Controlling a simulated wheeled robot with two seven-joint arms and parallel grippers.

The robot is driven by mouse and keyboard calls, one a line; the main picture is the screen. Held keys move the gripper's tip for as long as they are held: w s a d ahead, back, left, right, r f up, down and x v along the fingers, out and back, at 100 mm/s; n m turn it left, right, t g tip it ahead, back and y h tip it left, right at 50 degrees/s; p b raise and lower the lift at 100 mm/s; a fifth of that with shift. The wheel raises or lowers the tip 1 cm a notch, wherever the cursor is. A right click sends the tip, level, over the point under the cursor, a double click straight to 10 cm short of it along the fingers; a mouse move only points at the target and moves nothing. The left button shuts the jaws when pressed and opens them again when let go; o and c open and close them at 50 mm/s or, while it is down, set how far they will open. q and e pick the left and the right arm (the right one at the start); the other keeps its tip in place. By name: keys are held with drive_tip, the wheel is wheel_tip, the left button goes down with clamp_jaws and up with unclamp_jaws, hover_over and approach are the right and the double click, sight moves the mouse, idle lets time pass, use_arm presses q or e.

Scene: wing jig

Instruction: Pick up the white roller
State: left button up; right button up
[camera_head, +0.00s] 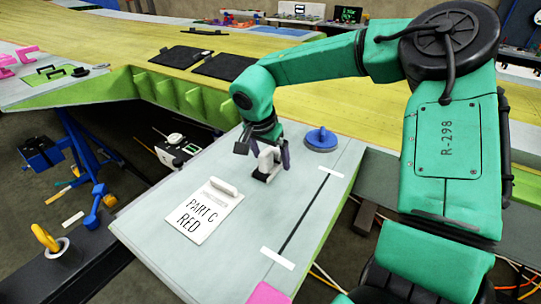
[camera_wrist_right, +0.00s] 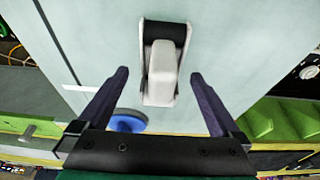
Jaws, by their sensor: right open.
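The white roller (camera_head: 268,157) is on the pale grey panel (camera_head: 200,258), with a white body and a dark part at one end. In the right wrist view the roller (camera_wrist_right: 161,75) lies between the two fingers, its dark end farther out. My right gripper (camera_wrist_right: 160,74) is open, one finger on each side of the roller, with visible gaps in that view. In the head view the right gripper (camera_head: 264,160) is low over the panel and partly covers the roller. Whether it touches the roller I cannot tell. My left gripper is not in view.
A round blue object (camera_head: 321,139) stands behind the roller, near the right finger. A sign reading PART C RED (camera_head: 196,213) lies to the left, with a white bar on it. A dark strip (camera_head: 305,213) lies on the right. The front of the panel is mostly clear.

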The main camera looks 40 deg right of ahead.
drive_tip(key=shift+w+d+f, duration=0.15)
drive_tip(key=shift+d+f, duration=0.15)
drive_tip(key=shift+f, duration=0.35)
clamp_jaws()
drive_tip(key=shift+r, duration=0.15)
wheel_tip(320, 180, up, 20)
drive_tip(key=b, duration=0.2)
